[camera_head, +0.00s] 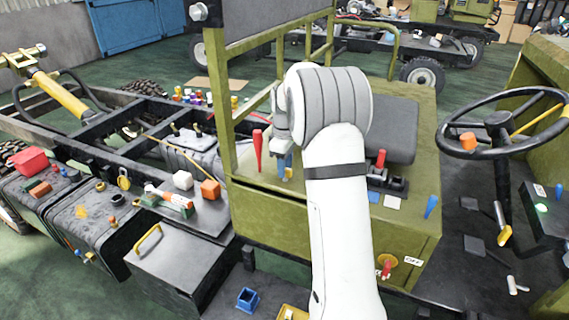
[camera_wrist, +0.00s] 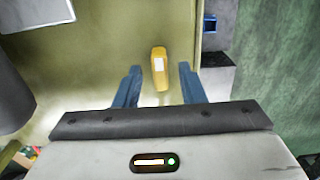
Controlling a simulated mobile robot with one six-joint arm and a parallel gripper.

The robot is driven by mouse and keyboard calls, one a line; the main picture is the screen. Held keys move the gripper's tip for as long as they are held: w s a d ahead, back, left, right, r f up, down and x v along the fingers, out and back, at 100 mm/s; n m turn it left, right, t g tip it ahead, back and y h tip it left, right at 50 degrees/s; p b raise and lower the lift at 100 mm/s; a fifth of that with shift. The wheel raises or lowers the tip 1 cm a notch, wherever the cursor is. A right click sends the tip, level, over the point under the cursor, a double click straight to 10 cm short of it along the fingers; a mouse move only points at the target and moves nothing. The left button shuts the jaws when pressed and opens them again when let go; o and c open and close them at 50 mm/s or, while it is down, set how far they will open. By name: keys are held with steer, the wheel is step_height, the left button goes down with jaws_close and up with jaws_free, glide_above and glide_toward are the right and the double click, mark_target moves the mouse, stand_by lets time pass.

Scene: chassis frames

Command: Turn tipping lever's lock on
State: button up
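A yellow lever-like piece with a pale patch (camera_wrist: 159,66) stands on the olive panel in the wrist view. I cannot tell for sure whether it is the tipping lever's lock. My gripper (camera_wrist: 160,74) is open, with one blue finger on either side of the yellow piece and a gap on both sides. In the head view my gripper (camera_head: 285,170) points down at the olive box top (camera_head: 262,180), partly hidden by my arm. A small yellow bit shows beside the fingers there. A red lever (camera_head: 257,150) stands just left of the gripper.
A black control block with a red lever (camera_head: 381,158) and a dark seat (camera_head: 395,128) are right of my arm. A red and yellow knob (camera_head: 386,268) with an OFF label is on the box front. An olive post (camera_head: 237,120) rises close left of the gripper.

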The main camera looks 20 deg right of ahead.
steer(key=shift+c, duration=0.4)
jaws_close()
steer(key=shift+m, duration=0.3)
steer(key=m+b, duration=0.1)
steer(key=m, duration=0.3)
steer(key=m+b, duration=0.1)
steer(key=m, duration=0.8)
steer(key=shift+m+b, duration=0.35)
steer(key=shift+m, duration=1.75)
